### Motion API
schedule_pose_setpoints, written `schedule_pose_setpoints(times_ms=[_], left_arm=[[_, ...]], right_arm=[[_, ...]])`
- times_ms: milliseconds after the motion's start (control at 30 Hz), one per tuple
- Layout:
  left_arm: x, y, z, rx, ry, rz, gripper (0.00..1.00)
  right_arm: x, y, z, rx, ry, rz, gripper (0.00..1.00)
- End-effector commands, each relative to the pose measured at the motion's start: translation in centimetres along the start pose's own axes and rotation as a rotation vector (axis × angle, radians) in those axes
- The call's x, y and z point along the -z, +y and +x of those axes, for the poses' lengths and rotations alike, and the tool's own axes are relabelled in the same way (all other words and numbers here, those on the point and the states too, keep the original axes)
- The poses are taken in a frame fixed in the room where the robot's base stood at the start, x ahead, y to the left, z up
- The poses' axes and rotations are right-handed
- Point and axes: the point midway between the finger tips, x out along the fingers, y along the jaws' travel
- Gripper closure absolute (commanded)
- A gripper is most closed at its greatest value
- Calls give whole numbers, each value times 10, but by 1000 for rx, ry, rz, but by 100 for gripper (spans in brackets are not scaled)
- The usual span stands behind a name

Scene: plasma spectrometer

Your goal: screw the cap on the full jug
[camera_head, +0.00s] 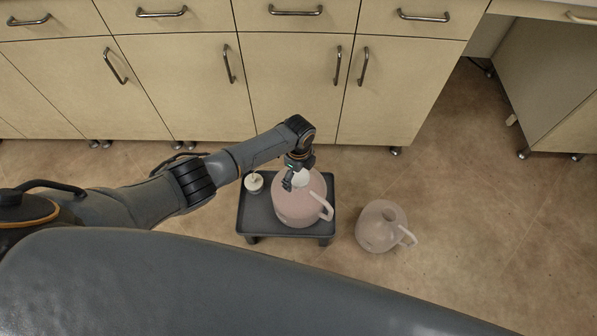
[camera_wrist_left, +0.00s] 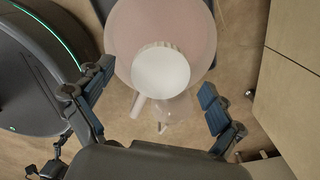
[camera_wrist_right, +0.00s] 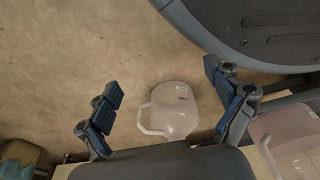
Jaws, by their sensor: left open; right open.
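The full jug (camera_head: 290,209), with pinkish contents and a pale handle, stands upright on a small dark stand. A white cap (camera_wrist_left: 162,72) sits over its mouth; it shows partly in the head view (camera_head: 300,177). I cannot tell whether its threads are engaged. My left gripper (camera_head: 291,182) is above the jug, open, with its fingers on either side of the cap and apart from it. My right gripper (camera_wrist_right: 163,79) is open and empty, high above the floor. The full jug also shows in the right wrist view (camera_wrist_right: 284,140).
A clear, empty-looking jug (camera_head: 379,232) stands on the floor right of the dark stand (camera_head: 255,217). A small white round piece with a thin tube (camera_head: 253,183) is at the stand's back left corner. Beige cabinets (camera_head: 290,85) line the back. The floor at right is free.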

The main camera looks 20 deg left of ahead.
Motion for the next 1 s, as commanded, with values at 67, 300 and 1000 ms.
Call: schedule_pose_setpoints(times_ms=[67,300,1000], left_arm=[[0,0,-1,0,0,-45,6],[0,0,-1,1,1,-191,6],[1,0,0,-1,1,-672,6]], right_arm=[[-5,0,2,1,-4,-1,8],[-22,-1,11,1,-14,-3,8],[-82,1,28,-1,-56,-15,8]])
